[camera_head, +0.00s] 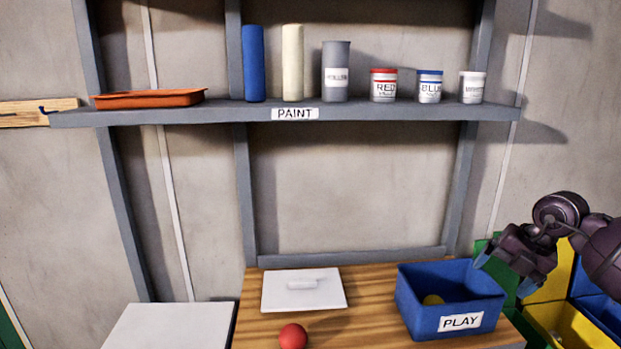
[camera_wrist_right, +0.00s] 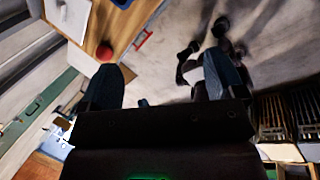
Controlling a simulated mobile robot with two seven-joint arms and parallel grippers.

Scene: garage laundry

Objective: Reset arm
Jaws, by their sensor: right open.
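My right gripper (camera_head: 503,271) is at the right of the head view, in the air near the right side of the blue PLAY bin (camera_head: 420,318). Its two fingers stand apart with nothing between them. In the right wrist view the fingers (camera_wrist_right: 162,82) also show apart and empty. My right arm comes in from the right edge of the head view. My left gripper is not in view.
A red ball (camera_head: 293,337) and a white lidded panel (camera_head: 320,289) sit on the wooden table (camera_head: 372,293). Yellow bins (camera_head: 566,322) stand at right. The PAINT shelf (camera_head: 220,113) holds cans, rolls and an orange tray (camera_head: 150,98).

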